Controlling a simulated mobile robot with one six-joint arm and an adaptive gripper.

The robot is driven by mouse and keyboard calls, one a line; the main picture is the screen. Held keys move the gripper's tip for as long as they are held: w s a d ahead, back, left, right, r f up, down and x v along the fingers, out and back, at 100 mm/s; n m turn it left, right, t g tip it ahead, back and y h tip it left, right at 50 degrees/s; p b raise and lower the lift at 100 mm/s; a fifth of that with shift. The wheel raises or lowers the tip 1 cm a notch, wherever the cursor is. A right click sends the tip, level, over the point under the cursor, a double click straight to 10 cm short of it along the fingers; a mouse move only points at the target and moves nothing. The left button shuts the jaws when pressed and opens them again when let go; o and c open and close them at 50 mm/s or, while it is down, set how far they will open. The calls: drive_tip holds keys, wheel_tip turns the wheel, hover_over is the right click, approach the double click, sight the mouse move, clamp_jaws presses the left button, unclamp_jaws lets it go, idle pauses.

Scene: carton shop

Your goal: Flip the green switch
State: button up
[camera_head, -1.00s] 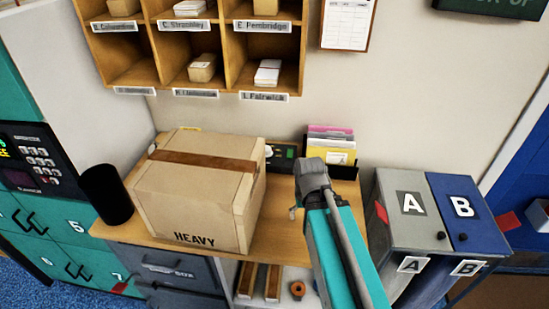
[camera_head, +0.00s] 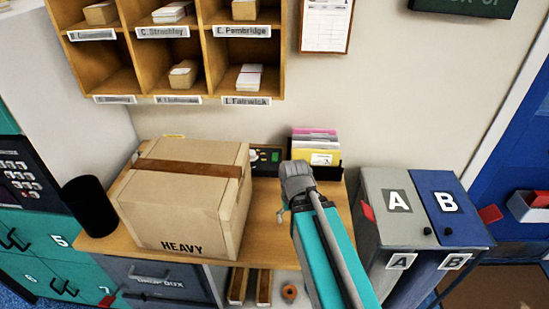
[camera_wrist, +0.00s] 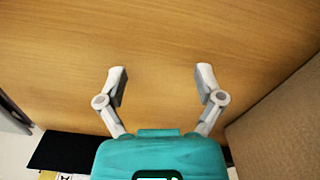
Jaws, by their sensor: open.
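A dark panel (camera_head: 258,160) sits at the back of the desk against the wall, partly hidden behind the carton. A small green part (camera_head: 275,156), which looks like the green switch, shows at its right end; its position is too small to read. My gripper, seen from behind and above in the head view, is over the desk to the right of the carton and nearer than the panel. In the wrist view my gripper (camera_wrist: 160,78) is open and empty, its two fingers apart above bare wood. The switch is not seen in the wrist view.
A large carton marked HEAVY (camera_head: 185,215) stands close left of my gripper. A black file holder (camera_head: 328,172) with coloured folders stands behind to the right. Bins A (camera_head: 385,225) and B (camera_head: 460,225) are further right. A black cylinder (camera_head: 88,207) stands at the left.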

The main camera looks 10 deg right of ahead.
drive_tip(key=shift+w, duration=0.1)
drive_tip(key=c, duration=0.5)
drive_tip(key=shift+w+d+r+t+p, duration=0.1)
drive_tip(key=shift+w+r+t+p, duration=0.2)
drive_tip(key=shift+w, duration=0.2)
drive_tip(key=c, duration=0.5)
drive_tip(key=w+r+t+p, duration=0.1)
drive_tip(key=w+r, duration=0.1)
drive_tip(key=w, duration=0.1)
drive_tip(key=w+r+m+t+h+p, duration=0.1)
drive_tip(key=w+t, duration=0.1)
drive_tip(key=w, duration=0.1)
drive_tip(key=w+r+m+t+h+p, duration=0.1)
drive_tip(key=w+r, duration=0.1)
drive_tip(key=w, duration=0.1)
drive_tip(key=shift+w+d+r+t, duration=0.1)
drive_tip(key=shift+d+r+t, duration=0.1)
drive_tip(key=shift+r+t, duration=0.2)
clamp_jaws()
drive_tip(key=w+a+r+m+t+p, duration=0.1)
drive_tip(key=w+a+r+t+p, duration=0.1)
drive_tip(key=w+r+t, duration=0.3)
drive_tip(key=w+r+p, duration=0.1)
drive_tip(key=w+r, duration=0.2)
drive_tip(key=shift+a+r+h, duration=0.15)
drive_tip(key=shift+a+h, duration=0.1)
drive_tip(key=shift+h, duration=0.15)
